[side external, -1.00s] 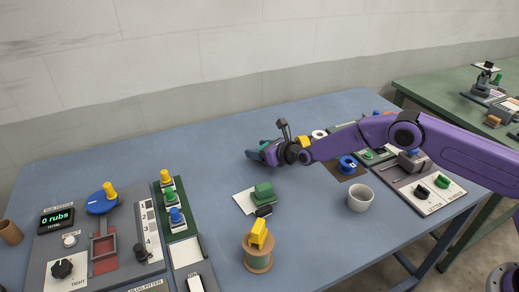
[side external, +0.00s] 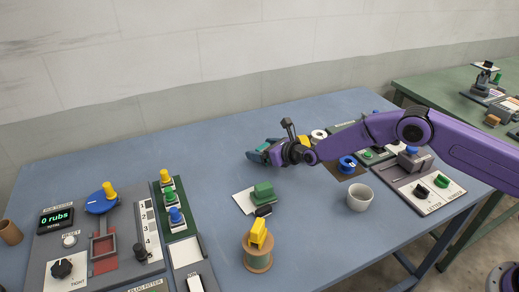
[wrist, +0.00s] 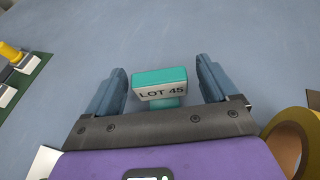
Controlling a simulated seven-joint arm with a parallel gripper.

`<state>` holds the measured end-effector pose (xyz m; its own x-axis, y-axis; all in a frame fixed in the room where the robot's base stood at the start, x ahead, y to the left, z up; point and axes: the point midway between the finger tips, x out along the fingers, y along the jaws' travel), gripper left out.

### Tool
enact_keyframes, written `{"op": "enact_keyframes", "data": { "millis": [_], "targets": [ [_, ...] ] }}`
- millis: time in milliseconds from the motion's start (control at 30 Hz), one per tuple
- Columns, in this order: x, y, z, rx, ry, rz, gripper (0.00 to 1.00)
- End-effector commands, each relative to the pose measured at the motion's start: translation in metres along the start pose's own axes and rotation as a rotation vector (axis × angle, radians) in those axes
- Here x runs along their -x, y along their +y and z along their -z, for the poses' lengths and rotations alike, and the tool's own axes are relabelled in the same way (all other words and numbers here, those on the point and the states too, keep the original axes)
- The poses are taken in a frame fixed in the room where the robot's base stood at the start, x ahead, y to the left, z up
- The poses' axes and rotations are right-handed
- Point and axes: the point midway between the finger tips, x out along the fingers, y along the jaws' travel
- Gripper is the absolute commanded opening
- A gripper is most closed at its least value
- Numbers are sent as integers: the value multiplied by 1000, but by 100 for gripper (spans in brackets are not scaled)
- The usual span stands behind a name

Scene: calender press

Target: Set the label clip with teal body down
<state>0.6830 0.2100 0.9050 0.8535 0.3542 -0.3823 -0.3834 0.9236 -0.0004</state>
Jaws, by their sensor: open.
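The label clip has a teal body and a white label reading LOT 45 (wrist: 160,88). In the wrist view it sits between the two fingers of my gripper (wrist: 160,72), with a visible gap on each side. My gripper is open and the fingers do not touch the clip. In the side external view my gripper (side external: 262,151) is low over the blue table's back middle. The clip is hard to separate from the fingers there. It appears to rest on the table, though its base is partly hidden.
A yellow tape roll (wrist: 288,150) is close at the right in the wrist view. A green block (side external: 262,190) on a white card, a spool with a yellow piece (side external: 258,250) and a white cup (side external: 360,198) stand nearer the front. The back-left table is clear.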

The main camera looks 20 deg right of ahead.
Motion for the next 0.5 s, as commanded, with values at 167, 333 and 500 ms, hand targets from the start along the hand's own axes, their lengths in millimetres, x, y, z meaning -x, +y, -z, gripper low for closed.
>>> {"op": "enact_keyframes", "data": {
  "millis": [167,333,500],
  "targets": [
    [23,-1,0,0,0,1,87],
    [41,0,0,0,1,2,87],
    [52,0,0,0,1,4,87]
  ]
}}
